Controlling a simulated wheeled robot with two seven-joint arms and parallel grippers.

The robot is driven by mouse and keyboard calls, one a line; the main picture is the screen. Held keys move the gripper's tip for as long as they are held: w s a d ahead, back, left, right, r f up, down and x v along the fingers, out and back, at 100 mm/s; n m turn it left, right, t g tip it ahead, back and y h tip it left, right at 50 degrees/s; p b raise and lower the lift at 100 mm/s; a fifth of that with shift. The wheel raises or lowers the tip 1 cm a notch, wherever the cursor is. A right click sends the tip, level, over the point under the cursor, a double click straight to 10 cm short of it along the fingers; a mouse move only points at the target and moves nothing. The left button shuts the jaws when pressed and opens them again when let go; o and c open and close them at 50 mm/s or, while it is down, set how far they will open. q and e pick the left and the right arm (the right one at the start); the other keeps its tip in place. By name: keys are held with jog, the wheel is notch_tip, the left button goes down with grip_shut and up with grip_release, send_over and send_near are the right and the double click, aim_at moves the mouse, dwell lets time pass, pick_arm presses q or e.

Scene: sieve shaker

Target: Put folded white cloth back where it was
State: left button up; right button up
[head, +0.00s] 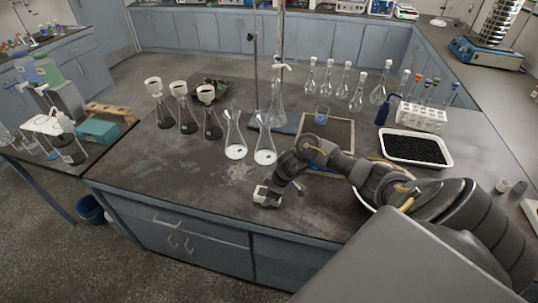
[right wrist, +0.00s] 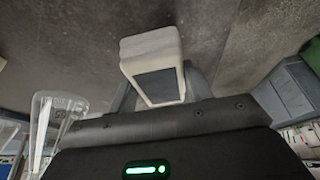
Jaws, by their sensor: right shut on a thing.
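The folded white cloth (head: 261,191) is at the tip of my right gripper (head: 268,196), near the front edge of the dark bench. In the right wrist view the white cloth (right wrist: 150,44) shows at the fingertips, and my right gripper (right wrist: 158,86) is shut on it. I cannot tell whether the cloth touches the bench top. My left gripper is not in view.
Two conical flasks (head: 265,150) stand just behind the gripper. Several dark flasks with white funnels (head: 182,110) stand at the left. A white tray of black granules (head: 449,162) and a tube rack (head: 421,117) are at the right. The bench's front left is clear.

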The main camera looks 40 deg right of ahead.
notch_tip(320, 180, down, 2)
jog(key=shift+f, duration=0.1)
